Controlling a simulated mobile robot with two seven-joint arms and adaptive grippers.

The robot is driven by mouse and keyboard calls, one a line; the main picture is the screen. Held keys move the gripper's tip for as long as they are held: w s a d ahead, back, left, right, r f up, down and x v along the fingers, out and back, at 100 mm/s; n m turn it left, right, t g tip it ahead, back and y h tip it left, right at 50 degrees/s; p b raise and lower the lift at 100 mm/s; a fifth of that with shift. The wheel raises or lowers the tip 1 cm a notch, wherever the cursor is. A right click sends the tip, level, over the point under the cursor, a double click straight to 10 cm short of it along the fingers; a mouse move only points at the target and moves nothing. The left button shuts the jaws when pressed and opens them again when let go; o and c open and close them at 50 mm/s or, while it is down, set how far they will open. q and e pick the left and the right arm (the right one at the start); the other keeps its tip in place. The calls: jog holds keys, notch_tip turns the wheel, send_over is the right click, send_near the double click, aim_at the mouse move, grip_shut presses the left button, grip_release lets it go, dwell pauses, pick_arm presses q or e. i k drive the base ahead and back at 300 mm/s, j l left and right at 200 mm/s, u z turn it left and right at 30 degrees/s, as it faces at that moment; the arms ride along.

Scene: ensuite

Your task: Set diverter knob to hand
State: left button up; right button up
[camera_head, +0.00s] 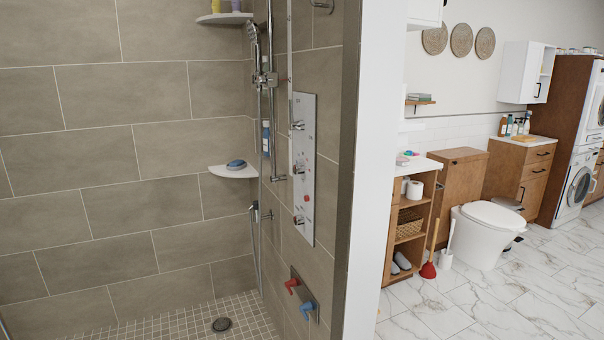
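A tall grey shower panel (309,170) is fixed to the tiled wall of the shower. Several small knobs stand out from it: an upper knob (297,126), a middle knob (299,169) and a lower knob (298,219). A small red part (306,198) sits between the middle and lower ones. Which knob is the diverter and where it points are too small to tell. A hand shower (253,33) hangs on the rail left of the panel. Neither of my grippers is in view.
A red handle (292,285) and a blue handle (307,309) sit on a low wall plate. A corner shelf (234,172) holds a blue item. A white wall end (375,180) separates the shower from the toilet (485,230). The marble floor (500,305) has free room.

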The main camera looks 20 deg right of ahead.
aim_at(298, 220)
jog(key=i+z, duration=0.1)
jog(key=z, duration=0.65)
